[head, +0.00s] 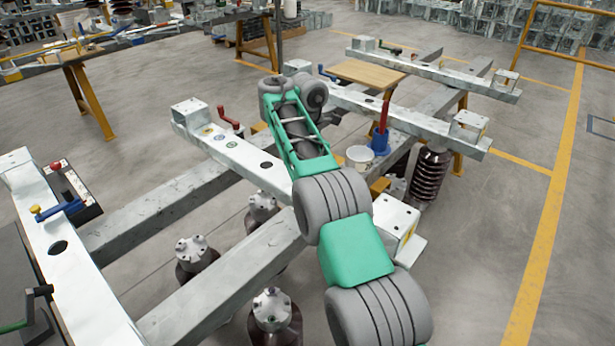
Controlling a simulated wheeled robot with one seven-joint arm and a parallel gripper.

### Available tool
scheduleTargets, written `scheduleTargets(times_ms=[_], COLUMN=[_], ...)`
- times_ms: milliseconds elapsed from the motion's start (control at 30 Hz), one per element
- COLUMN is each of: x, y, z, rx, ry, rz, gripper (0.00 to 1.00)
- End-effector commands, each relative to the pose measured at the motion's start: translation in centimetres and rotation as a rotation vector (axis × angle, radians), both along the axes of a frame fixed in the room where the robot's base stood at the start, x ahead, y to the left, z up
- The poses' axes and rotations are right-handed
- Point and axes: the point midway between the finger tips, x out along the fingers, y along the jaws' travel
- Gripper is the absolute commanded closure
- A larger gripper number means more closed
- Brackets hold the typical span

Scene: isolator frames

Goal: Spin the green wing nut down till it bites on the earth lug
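My grey and green arm reaches up from the bottom right across the middle of the head view. My gripper cannot be made out; the far end of the arm shows only rounded grey joints. No wing nut or earth lug can be picked out for certain. A small green round spot (232,144) lies on top of the pale steel beam (255,158) left of my arm, beside other small round spots. At this size I cannot tell whether it is a nut. Part of that beam is hidden behind my arm.
A red crank handle (229,117) stands on the beam. A blue-handled lever (60,208) sits on the left beam. A white cup (360,157) and a blue holder (380,142) with a red-handled tool stand right of my arm. Brown insulators (429,175) stand below. Open floor lies right.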

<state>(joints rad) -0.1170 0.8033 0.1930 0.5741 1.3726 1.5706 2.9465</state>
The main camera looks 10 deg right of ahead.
Motion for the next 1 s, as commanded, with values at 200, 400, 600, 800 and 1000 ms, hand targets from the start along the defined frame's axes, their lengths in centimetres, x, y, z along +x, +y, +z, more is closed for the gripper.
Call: scheduleTargets(times_ms=[200, 400, 600, 800, 1000], x=[-0.06, -0.06, -0.05, -0.02, -0.01], y=[-0.08, -0.1, -0.08, -0.02, 0.0], z=[-0.23, -0.23, -0.18, -0.08, 0.48], rx=[-0.001, -0.001, -0.001, 0.0, 0.0], ry=[0.004, 0.004, 0.003, 0.001, 0.0], rz=[-0.001, -0.001, -0.001, 0.0, 0.0], gripper=[1.0, 1.0, 0.72, 0.62, 0.62])
